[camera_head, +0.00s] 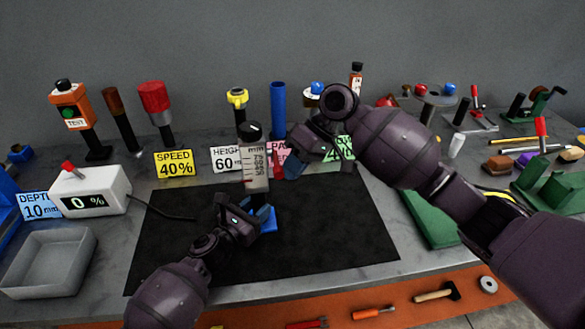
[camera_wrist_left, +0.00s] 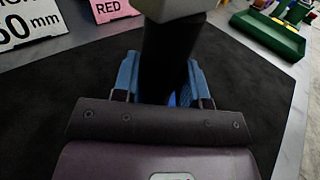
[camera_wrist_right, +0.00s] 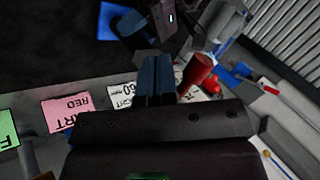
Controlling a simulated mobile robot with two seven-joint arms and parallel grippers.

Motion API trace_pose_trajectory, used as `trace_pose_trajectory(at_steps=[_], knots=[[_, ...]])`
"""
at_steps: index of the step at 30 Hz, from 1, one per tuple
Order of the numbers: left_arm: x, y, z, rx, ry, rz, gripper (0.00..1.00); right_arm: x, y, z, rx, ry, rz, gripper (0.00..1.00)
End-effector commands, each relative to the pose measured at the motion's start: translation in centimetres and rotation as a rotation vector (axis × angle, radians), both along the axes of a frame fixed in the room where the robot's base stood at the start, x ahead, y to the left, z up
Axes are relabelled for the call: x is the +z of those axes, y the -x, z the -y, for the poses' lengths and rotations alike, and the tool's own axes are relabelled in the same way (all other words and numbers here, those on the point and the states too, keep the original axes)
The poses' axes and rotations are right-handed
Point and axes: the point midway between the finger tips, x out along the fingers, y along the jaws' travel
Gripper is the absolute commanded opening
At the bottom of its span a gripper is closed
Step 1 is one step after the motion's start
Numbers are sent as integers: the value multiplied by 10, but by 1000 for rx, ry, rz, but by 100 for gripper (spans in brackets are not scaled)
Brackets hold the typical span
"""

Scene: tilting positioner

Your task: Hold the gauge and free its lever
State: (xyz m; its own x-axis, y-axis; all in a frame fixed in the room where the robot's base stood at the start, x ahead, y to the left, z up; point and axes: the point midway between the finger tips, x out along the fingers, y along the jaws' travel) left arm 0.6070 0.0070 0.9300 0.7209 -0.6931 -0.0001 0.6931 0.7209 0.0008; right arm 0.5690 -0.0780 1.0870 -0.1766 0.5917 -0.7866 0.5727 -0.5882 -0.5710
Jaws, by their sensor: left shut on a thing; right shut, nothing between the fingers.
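The gauge (camera_head: 255,176) stands on the black mat, with a white scale marked mm and a black knob on top. My left gripper (camera_head: 262,213) is shut on its black post (camera_wrist_left: 165,55), low down, below the scale head (camera_wrist_left: 172,8). Blue (camera_head: 269,226) shows at the foot. My right gripper (camera_head: 291,166) is shut and empty, to the right of the scale; its closed blue fingers fill the middle of the right wrist view (camera_wrist_right: 157,75).
Cards for speed (camera_head: 173,163), height and part stand behind the black mat (camera_head: 330,245). A grey tray (camera_head: 48,262) and a white percent box (camera_head: 90,192) with a cable stand at the left. Green fixtures (camera_head: 550,180) stand at the right. The mat's front is clear.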

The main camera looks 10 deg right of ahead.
Motion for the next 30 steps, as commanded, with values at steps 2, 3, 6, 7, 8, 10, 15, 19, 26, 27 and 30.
trace_pose_trajectory(at_steps=[2,3,6,7,8,10,15,19,26,27,30], knots=[[0,0,0,0,0,0,0,0,0,0,-1,0,-1,0],[0,0,0,0,0,0,0,-1,-1,0,-1,0,-1,0],[0,0,0,0,0,0,0,-2,-3,0,-1,0,-1,0],[0,0,0,0,0,0,0,-3,-4,0,-1,0,-1,0],[0,0,0,0,1,-1,0,-3,-5,0,0,0,0,0],[0,0,0,0,1,-1,0,-4,-7,0,0,0,0,0],[0,0,0,0,1,-1,0,-7,-13,0,-1,0,-1,0],[0,0,0,0,1,-1,0,-8,-14,0,0,0,0,0],[0,0,0,0,1,-1,0,-9,-14,0,0,0,0,0],[0,0,0,0,1,-1,0,-9,-14,1,0,1,-1,0],[0,0,0,0,1,-1,0,-13,-15,7,-2,2,-2,0]])
